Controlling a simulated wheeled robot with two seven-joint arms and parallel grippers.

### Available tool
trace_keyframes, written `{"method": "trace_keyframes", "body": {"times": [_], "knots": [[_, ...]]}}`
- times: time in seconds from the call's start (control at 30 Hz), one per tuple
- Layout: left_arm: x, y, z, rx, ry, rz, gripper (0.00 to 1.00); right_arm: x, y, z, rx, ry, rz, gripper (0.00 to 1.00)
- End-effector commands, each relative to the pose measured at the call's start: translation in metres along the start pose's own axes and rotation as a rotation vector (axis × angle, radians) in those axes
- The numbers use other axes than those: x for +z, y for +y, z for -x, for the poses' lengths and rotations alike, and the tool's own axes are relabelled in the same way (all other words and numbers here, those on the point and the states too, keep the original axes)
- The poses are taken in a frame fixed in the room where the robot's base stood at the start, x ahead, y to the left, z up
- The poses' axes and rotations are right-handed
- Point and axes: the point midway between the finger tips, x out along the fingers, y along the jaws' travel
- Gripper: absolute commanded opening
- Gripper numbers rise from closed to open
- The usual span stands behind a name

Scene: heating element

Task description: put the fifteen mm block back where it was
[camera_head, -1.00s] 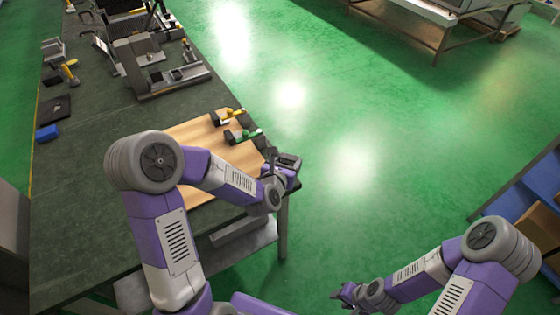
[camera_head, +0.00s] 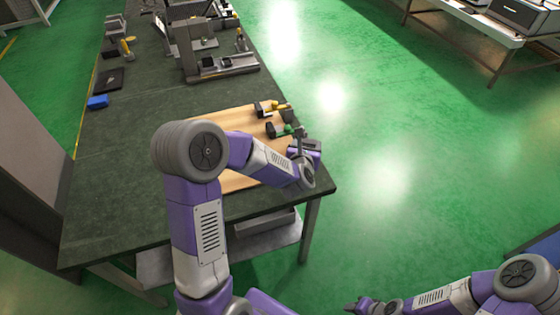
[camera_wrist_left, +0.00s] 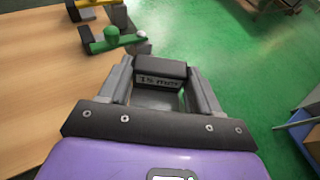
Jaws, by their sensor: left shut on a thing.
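My left gripper (camera_wrist_left: 160,92) is shut on a dark block marked "15 mm" (camera_wrist_left: 160,72), seen in the left wrist view between the two fingers. In the head view my left gripper (camera_head: 303,142) is at the right edge of the wooden board (camera_head: 242,118), just in front of the green-handled tool; the block is hard to make out there. In the wrist view the block is beside the board's edge, with green floor behind it. My right gripper (camera_head: 358,305) is low at the bottom of the head view, away from the table; its fingers are too small to read.
A green-handled tool (camera_head: 280,130) and a yellow-handled tool (camera_head: 270,108) lie on the board's far right part. A grey metal fixture (camera_head: 215,62) stands farther back on the dark table (camera_head: 120,170). A blue block (camera_head: 97,102) lies at the table's left.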

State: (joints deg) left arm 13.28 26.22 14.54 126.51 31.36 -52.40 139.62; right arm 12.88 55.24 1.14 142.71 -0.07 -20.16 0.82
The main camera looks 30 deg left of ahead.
Motion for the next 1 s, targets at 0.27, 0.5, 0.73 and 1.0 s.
{"method": "trace_keyframes", "body": {"times": [0.27,0.5,0.73,1.0], "knots": [[0.020,0.058,-0.031,0.296,-0.009,0.127,0.12,-0.001,0.012,-0.033,0.000,0.000,0.000,0.40],[0.032,0.091,-0.035,0.487,-0.005,0.205,0.12,-0.002,0.018,-0.049,0.000,0.000,0.000,0.40],[0.034,0.082,-0.033,0.435,-0.009,0.182,0.12,-0.002,0.019,-0.050,0.000,0.000,0.000,0.40],[0.018,0.019,-0.020,0.124,-0.021,0.050,0.12,-0.002,0.018,-0.049,0.000,0.000,0.000,0.40]]}}
